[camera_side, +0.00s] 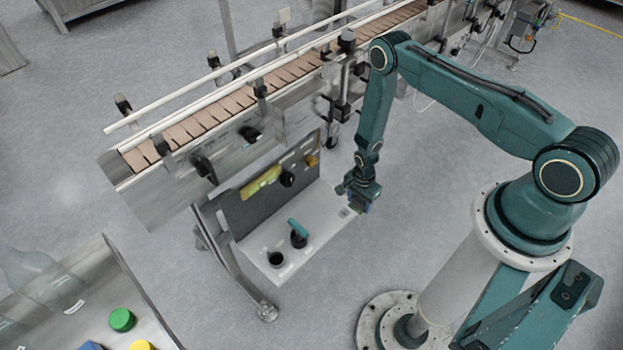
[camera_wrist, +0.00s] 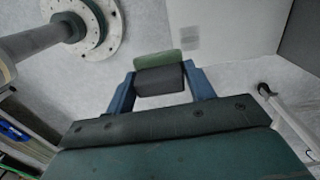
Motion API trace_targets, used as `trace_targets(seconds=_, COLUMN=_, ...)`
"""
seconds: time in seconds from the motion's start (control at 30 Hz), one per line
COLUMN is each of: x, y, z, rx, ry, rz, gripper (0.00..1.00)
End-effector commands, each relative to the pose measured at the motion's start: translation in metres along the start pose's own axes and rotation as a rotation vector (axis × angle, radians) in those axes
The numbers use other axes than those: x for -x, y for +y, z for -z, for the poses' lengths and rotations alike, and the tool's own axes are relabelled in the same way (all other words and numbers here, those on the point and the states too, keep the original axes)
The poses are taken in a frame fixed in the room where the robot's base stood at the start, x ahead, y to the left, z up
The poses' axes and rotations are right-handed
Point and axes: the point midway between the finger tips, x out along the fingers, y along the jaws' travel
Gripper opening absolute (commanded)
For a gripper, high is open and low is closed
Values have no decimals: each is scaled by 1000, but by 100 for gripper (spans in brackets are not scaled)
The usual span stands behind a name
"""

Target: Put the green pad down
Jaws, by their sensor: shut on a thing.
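My gripper (camera_wrist: 160,82) is shut on the green pad (camera_wrist: 155,64), with a blue finger on each side. A dark grey block (camera_wrist: 160,80) sits against the pad between the fingers, and I cannot tell if the two are one piece. In the side view my gripper (camera_side: 360,195) points down beside the right end of a pale shelf (camera_side: 322,222). The pad is too small and covered to make out there. A small grey square mark (camera_side: 345,212) lies on the shelf close to the gripper; a grey patch (camera_wrist: 190,38) shows beyond the pad in the wrist view.
An upright dark panel (camera_side: 245,212) with a yellow label and knobs stands behind the shelf. A teal-handled black knob (camera_side: 298,236) and a black cup (camera_side: 275,259) are on the shelf's left part. The conveyor (camera_side: 210,115) runs behind. A green cap (camera_side: 121,319) lies lower left.

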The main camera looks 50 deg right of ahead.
Motion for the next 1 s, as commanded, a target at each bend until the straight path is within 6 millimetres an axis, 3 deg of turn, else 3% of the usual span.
trace_targets(seconds=0.27, x=27, y=-28, z=-21, rx=5, ry=1, rz=8, gripper=17)
trace_targets(seconds=0.5, x=72, y=-62, z=-61, rx=6, ry=1, rz=11, gripper=17)
trace_targets(seconds=0.7, x=103, y=-79, z=-90, rx=3, ry=1, rz=10, gripper=17)
trace_targets(seconds=1.0, x=114, y=-83, z=-100, rx=0, ry=0, rz=7, gripper=17)
